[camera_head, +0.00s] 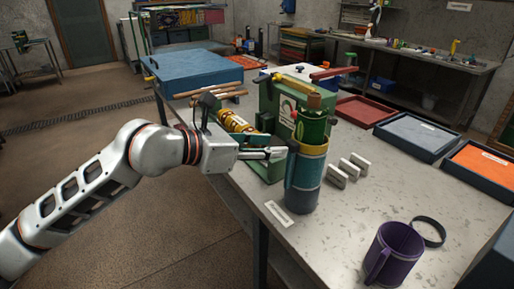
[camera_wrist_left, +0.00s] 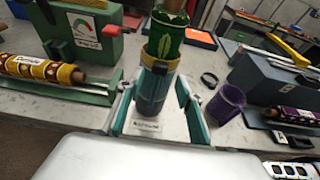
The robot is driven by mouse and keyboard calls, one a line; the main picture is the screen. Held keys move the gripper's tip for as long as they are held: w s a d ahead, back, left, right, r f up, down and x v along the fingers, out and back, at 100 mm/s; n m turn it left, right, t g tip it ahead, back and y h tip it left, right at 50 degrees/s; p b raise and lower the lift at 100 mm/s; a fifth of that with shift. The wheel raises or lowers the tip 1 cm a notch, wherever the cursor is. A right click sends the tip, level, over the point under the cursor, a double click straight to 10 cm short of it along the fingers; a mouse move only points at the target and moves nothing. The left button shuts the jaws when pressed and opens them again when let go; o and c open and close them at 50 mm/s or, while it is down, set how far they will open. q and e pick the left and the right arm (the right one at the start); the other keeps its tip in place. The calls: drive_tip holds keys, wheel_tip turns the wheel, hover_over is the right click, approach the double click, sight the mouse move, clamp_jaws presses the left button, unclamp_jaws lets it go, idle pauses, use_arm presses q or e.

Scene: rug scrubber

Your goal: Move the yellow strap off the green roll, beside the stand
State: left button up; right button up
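The green roll (camera_head: 313,126) with a leaf print stands upright in a blue and teal cylindrical stand (camera_head: 303,188) near the table's front edge. A dull yellow band, seemingly the yellow strap (camera_head: 307,149), goes around the roll just above the stand; it also shows in the left wrist view (camera_wrist_left: 160,60). My left gripper (camera_head: 276,153) is open and empty, just left of the stand's top. In the left wrist view its fingers (camera_wrist_left: 153,90) spread to both sides of the stand, below the strap. I cannot tell whether they touch it. My right gripper is out of view.
A purple mug (camera_head: 393,254) and a black ring (camera_head: 428,232) lie right of the stand. A small label (camera_head: 279,213) lies in front.

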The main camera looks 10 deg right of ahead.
sight(289, 145)
use_arm(q)
drive_tip(key=shift+b+x, duration=0.6)
drive_tip(key=shift+x, duration=2.6)
drive_tip(key=shift+r, duration=0.1)
clamp_jaws()
